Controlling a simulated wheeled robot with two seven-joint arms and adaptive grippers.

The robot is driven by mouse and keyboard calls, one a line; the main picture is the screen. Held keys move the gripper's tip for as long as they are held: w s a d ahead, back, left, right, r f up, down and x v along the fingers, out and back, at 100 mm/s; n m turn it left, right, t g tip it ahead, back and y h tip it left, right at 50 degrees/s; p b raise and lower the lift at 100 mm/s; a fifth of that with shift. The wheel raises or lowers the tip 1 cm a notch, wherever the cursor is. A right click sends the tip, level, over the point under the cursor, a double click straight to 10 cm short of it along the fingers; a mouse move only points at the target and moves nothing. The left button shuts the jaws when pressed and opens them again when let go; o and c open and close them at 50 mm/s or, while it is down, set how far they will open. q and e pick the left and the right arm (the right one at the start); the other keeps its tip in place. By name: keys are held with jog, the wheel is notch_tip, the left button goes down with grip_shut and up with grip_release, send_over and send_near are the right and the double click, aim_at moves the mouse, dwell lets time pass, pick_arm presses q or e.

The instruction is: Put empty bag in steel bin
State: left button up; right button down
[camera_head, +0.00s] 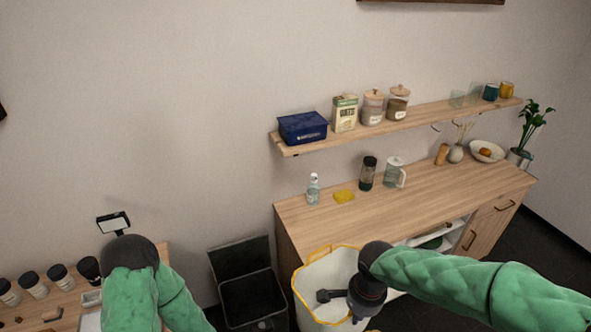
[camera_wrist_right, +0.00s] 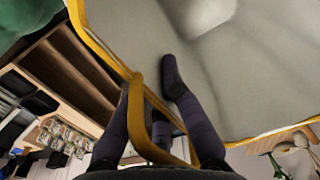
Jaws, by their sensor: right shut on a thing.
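The bag (camera_head: 309,287) is white with a yellow rim, its mouth open upward, in the lower middle of the head view. My right gripper (camera_head: 338,296) is over its mouth. In the right wrist view, my right gripper (camera_wrist_right: 150,90) is shut on the yellow rim strap (camera_wrist_right: 139,115) of the bag (camera_wrist_right: 190,55); the visible inside looks empty. A dark open bin with a raised lid (camera_head: 252,292), which I take for the steel bin, stands just left of the bag. My left arm reaches in at lower left; its gripper is hidden.
A wall shelf (camera_head: 440,114) hangs above. Several lidded cups (camera_head: 59,277) stand on a table at lower left.

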jog(key=w+d+f+n+b, duration=0.1)
jog(key=w+f+n+b, duration=0.1)
jog(key=f, duration=0.5)
jog(key=w+d+f+n+b, duration=0.1)
jog(key=w+f+n+b, duration=0.2)
jog(key=f+n+b, duration=0.2)
jog(key=w+d+f+n+b, duration=0.1)
jog(key=f+b, duration=0.4)
jog(key=f, duration=0.5)
jog(key=shift+w+f+n+b, duration=0.2)
jog(key=shift+w+n, duration=0.2)
jog(key=shift+n, duration=0.3)
jog(key=shift+w+f+n+b, duration=0.2)
jog(key=shift+w+n, duration=0.2)
jog(key=shift+n, duration=0.3)
jog(key=shift+w+d+f+n, duration=0.15)
jog(key=shift+w+f+n, duration=0.05)
jog(key=shift+f+n, duration=0.15)
jog(key=shift+r, duration=0.1)
